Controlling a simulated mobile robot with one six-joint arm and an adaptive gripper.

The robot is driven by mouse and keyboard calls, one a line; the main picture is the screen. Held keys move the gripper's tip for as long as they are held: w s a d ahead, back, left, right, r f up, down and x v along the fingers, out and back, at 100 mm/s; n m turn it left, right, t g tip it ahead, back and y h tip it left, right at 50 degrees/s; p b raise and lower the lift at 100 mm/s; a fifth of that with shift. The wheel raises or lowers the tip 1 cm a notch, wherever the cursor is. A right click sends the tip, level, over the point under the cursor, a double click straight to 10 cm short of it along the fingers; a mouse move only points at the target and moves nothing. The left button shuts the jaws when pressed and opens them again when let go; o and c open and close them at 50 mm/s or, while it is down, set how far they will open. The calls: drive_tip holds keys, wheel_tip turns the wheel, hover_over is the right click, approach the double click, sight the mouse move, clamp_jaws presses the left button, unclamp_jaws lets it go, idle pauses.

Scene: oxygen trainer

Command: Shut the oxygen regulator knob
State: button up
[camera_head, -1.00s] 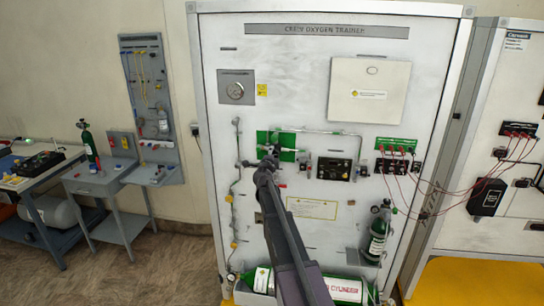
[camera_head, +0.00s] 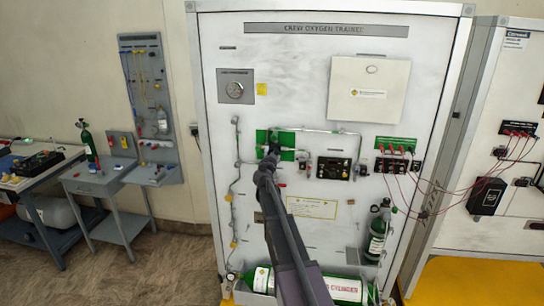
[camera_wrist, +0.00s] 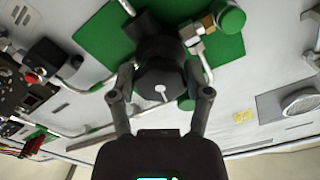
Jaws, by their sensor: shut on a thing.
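The oxygen regulator knob (camera_wrist: 160,82) is a round black knob with a white mark, in front of a green plate (camera_wrist: 100,35) in the wrist view. My gripper (camera_wrist: 160,100) has one finger on each side of the knob and is shut on it. In the head view my gripper (camera_head: 270,158) is at the green plate (camera_head: 290,138) on the trainer panel, and my arm hides most of the knob there.
The white trainer panel (camera_head: 300,75) carries metal tubing, a black control box (camera_head: 333,168) right of my gripper and a gauge (camera_head: 235,87) at upper left. A green cylinder (camera_head: 376,240) stands at lower right. Red cables (camera_head: 445,190) hang at the right.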

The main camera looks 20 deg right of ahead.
drive_tip(key=shift+w+d+n, duration=0.1)
drive_tip(key=shift+n, duration=1.4)
drive_tip(key=o, duration=1.2)
drive_tip(key=shift+c, duration=0.2)
drive_tip(key=v, duration=1.2)
